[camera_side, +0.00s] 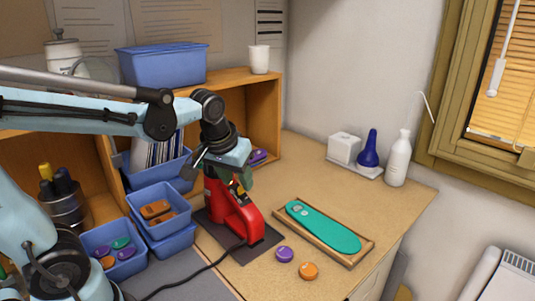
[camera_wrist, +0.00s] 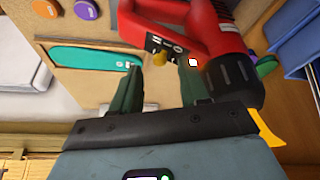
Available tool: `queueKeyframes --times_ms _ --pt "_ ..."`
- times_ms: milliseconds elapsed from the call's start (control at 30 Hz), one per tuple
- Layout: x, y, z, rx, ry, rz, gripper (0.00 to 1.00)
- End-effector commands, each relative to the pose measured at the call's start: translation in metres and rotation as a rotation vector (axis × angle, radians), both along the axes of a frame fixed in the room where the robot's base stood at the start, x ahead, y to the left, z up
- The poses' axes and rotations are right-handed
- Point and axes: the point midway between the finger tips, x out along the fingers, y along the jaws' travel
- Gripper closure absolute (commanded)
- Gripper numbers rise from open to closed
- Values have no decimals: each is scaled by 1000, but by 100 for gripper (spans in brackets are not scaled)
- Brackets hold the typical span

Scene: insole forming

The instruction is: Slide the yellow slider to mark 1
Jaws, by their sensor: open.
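The red device (camera_side: 230,215) stands on a dark mat on the wooden bench, a cable running from its base. In the wrist view its red body (camera_wrist: 195,30) fills the upper middle. The small yellow slider (camera_wrist: 159,60) sits on a dark plate of the device with small white marks (camera_wrist: 164,44), too small to read surely. A yellow spot (camera_side: 240,189) shows on the device in the side view. My gripper (camera_wrist: 163,72) is open, its green fingers apart on either side of the slider, with no clear contact. In the side view my gripper (camera_side: 240,176) is at the device's upper part.
A wooden tray (camera_side: 357,257) with a teal insole (camera_side: 325,230) lies right of the device. A purple disc (camera_side: 285,254) and an orange disc (camera_side: 309,270) lie in front. Blue bins (camera_side: 175,240) stand close on the left; a wooden shelf (camera_side: 262,125) stands behind.

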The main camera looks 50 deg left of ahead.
Motion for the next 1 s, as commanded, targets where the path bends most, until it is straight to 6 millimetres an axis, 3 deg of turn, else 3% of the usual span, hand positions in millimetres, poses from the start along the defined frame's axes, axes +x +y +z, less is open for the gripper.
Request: queueKeyframes --times_ms 600,1000 --pt "-30 -13 79 0 1 -1 56" --pt "-35 -15 91 0 0 0 56"
